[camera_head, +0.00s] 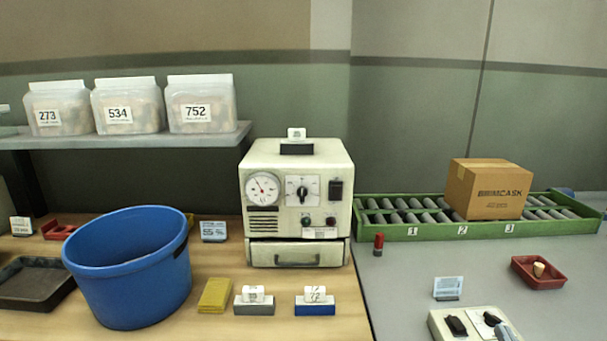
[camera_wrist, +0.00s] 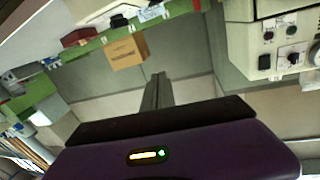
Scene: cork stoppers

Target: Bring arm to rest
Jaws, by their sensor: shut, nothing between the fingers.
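My gripper (camera_wrist: 160,78) shows in the wrist view, with its dark fingers closed together and nothing between them. It points into open air, with the wall behind it. The wrist view is turned over, so the room appears inverted. My gripper and arm do not show in the head view.
In the head view, a blue bucket (camera_head: 128,270) and a cream machine (camera_head: 296,200) stand on the wooden bench. A carton (camera_head: 488,189) sits on the green roller conveyor (camera_head: 440,232) at right. A red tray (camera_head: 540,281) holds a cork. The grey counter (camera_head: 400,290) has free room.

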